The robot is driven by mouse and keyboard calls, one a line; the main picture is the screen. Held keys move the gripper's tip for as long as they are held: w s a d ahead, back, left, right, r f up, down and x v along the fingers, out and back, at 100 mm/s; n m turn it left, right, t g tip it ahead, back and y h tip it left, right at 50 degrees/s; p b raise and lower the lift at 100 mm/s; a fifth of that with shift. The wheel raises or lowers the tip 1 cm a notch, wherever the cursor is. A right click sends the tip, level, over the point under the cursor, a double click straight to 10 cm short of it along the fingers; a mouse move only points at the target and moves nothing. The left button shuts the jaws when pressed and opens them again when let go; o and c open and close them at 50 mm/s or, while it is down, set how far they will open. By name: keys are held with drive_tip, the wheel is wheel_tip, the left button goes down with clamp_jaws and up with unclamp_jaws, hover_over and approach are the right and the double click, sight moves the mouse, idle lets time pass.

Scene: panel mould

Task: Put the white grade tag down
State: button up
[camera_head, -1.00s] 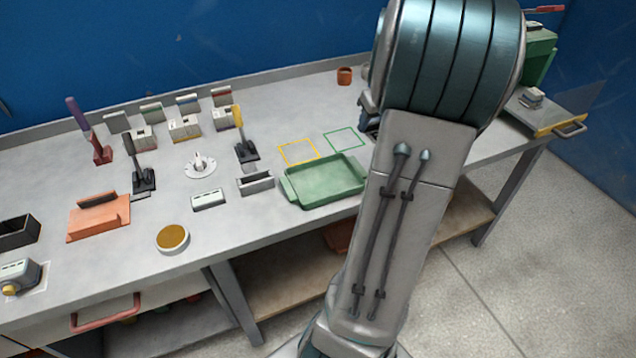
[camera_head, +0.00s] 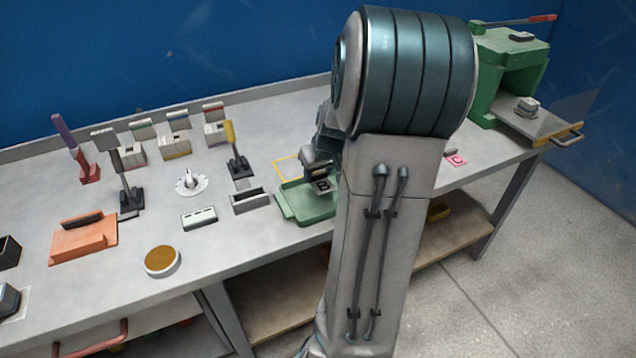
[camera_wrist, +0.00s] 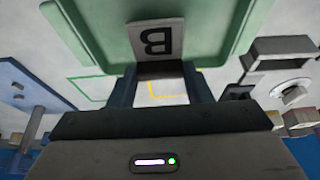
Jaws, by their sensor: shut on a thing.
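The grade tag, pale grey-white with a black letter B, is held in my gripper; it shows in the wrist view (camera_wrist: 157,42) and small in the head view (camera_head: 322,186). My gripper (camera_wrist: 160,72) is shut on the tag's near edge. The tag is over the green tray (camera_wrist: 100,25), which in the head view (camera_head: 290,213) stands near the bench's front edge, partly behind my arm. I cannot tell whether the tag touches the tray.
A yellow outlined square (camera_head: 284,168) lies behind the tray. A grey slotted block (camera_head: 250,201) and a yellow-handled stamp (camera_head: 236,160) stand left of it. A pink tag marked C (camera_head: 456,160) lies to the right, before a green press (camera_head: 505,75).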

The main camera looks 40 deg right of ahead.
sight(319, 181)
drive_tip(key=shift+a+f, duration=0.2)
drive_tip(key=shift+f, duration=0.05)
drive_tip(key=shift+w+f, duration=0.1)
drive_tip(key=shift+f, duration=1.75)
drive_tip(key=shift+f, duration=0.2)
drive_tip(key=o, duration=1)
drive_tip(key=shift+c, duration=0.2)
drive_tip(key=shift+r, duration=0.1)
